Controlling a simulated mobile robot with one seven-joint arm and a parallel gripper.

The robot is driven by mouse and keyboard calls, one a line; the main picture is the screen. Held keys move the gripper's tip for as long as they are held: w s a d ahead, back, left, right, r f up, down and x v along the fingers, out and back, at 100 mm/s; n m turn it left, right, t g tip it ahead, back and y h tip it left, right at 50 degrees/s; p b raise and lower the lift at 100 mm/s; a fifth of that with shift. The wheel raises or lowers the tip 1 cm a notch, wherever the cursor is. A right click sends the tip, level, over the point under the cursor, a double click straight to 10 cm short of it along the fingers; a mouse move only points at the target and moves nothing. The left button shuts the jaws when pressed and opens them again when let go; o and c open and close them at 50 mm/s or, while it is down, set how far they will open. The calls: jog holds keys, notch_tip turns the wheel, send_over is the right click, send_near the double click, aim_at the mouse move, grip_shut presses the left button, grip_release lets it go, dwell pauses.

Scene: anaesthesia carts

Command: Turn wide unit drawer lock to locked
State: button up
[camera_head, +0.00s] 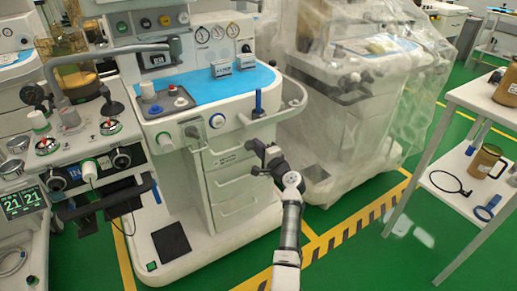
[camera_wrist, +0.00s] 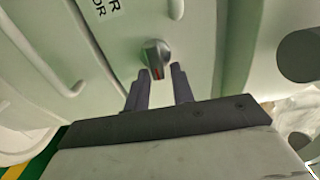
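The drawer lock (camera_wrist: 155,56) shows in the wrist view as a small grey turn knob with a red mark on its near edge. It sits on the pale front of the wide unit (camera_wrist: 100,50), beside a printed label (camera_wrist: 104,8). My gripper (camera_wrist: 159,74) is open, with its two dark fingers apart and the knob just beyond and between their tips. I cannot tell whether they touch it. In the head view my gripper (camera_head: 263,155) is at the right side of the drawer front (camera_head: 236,184), and the knob cannot be made out there.
A curved rail (camera_head: 290,105) and a blue-topped work surface (camera_head: 225,85) are above my gripper. A plastic-covered machine (camera_head: 345,130) stands close on the right. A white shelf cart (camera_head: 455,190) with jugs is farther right. Green floor is free between them.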

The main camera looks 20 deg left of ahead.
jog(key=shift+o, duration=0.8)
jog(key=p+v, duration=0.3)
jog(key=v, duration=1.1)
jog(key=shift+p, duration=0.35)
jog(key=shift+a, duration=0.1)
